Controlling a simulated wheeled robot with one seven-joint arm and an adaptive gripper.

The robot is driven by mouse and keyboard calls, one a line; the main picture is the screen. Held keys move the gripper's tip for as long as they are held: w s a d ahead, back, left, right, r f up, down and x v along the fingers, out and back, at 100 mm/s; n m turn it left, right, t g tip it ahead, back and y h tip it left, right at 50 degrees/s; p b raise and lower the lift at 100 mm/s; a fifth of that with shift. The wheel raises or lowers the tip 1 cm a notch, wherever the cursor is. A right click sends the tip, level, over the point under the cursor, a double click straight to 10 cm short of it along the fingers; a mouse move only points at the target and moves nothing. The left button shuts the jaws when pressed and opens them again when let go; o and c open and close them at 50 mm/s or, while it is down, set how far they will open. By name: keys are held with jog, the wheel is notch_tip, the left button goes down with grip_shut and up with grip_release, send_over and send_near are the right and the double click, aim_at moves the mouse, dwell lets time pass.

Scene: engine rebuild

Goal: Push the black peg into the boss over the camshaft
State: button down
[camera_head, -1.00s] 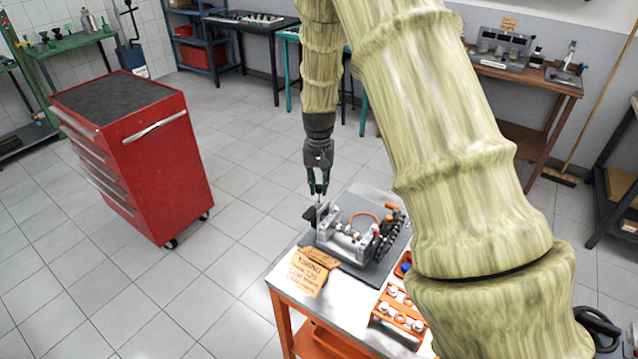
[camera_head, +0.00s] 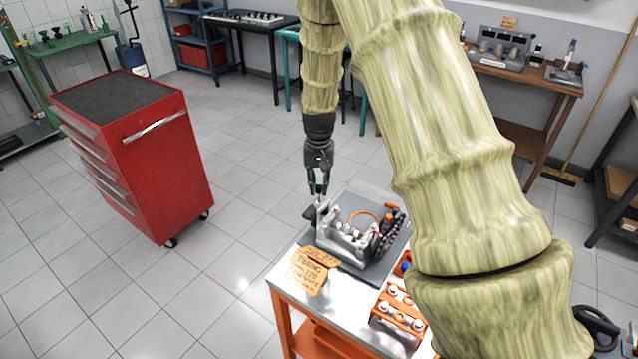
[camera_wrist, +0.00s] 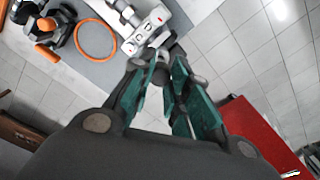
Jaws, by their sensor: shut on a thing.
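My gripper (camera_head: 318,194) points down over the far left end of the grey engine block (camera_head: 343,246), on the table at the centre. In the wrist view its teal fingers (camera_wrist: 165,65) are closed in around a small dark piece, most likely the black peg (camera_wrist: 167,82); the fingers hide most of it. The light metal of the engine (camera_wrist: 146,35) lies just beyond the fingertips. The boss and the camshaft cannot be told apart clearly. I cannot tell whether the peg's tip is inside the boss.
An orange ring (camera_wrist: 96,40) lies on the grey mat beside the engine. A cardboard sign (camera_head: 309,271) and an orange rack (camera_head: 398,312) stand at the table's near side. A red tool cabinet (camera_head: 150,160) stands to the left, with clear floor between.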

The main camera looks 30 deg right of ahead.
jog(key=shift+f+b, duration=0.7)
jog(key=shift+f, duration=1.25)
dwell(1.5)
jog(key=c, duration=1.6)
grip_release()
jog(key=shift+r+p, duration=1.2)
jog(key=shift+r, duration=0.35)
jog(key=o, duration=0.6)
jog(key=shift+c, duration=0.2)
notch_tip(320, 180, up, 12)
